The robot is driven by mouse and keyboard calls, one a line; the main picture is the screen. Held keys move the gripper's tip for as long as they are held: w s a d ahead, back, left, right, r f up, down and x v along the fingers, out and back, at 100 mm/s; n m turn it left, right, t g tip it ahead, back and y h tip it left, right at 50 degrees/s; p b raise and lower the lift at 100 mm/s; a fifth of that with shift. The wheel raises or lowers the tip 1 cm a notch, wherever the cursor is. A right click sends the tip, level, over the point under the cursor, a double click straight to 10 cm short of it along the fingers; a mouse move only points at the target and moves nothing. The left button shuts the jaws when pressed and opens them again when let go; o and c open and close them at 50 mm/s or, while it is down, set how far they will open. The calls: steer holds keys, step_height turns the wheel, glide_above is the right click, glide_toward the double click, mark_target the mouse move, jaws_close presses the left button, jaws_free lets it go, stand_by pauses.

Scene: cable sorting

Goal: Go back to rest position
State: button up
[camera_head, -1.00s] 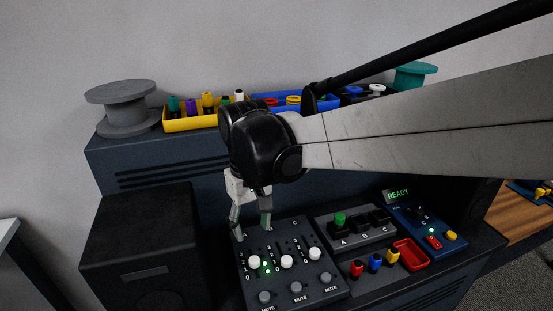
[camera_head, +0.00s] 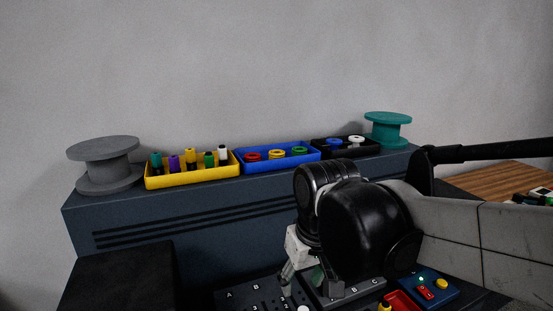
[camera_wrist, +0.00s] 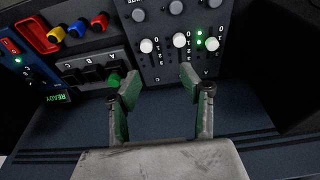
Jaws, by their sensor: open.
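My gripper (camera_head: 300,277) is in the lower middle of the head view, above the panels at the front of the dark blue console. It also shows in the wrist view (camera_wrist: 160,85), open and empty, with its two green-padded fingers apart. In the wrist view the fingers are over the slider panel (camera_wrist: 166,70) and the switch block (camera_wrist: 92,70). The white slider knobs (camera_wrist: 147,46) stand clear of the fingers.
On the console's upper ledge stand a grey spool (camera_head: 105,165), a yellow tray (camera_head: 192,178), a blue tray (camera_head: 278,165), a black tray (camera_head: 345,150) and a teal spool (camera_head: 388,130). A black box (camera_head: 120,275) stands at lower left.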

steer(key=s+d+m+t, duration=0.2)
steer(key=s+d, duration=0.2)
steer(key=d, duration=0.3)
steer(key=s+d+f+m+t+h, duration=0.1)
steer(key=s+d, duration=0.3)
steer(key=d, duration=0.4)
steer(key=shift+f+m+t, duration=0.3)
steer(key=shift+m+t, duration=0.3)
steer(key=shift+t, duration=0.2)
steer(key=shift+d, duration=0.1)
stand_by(1.5)
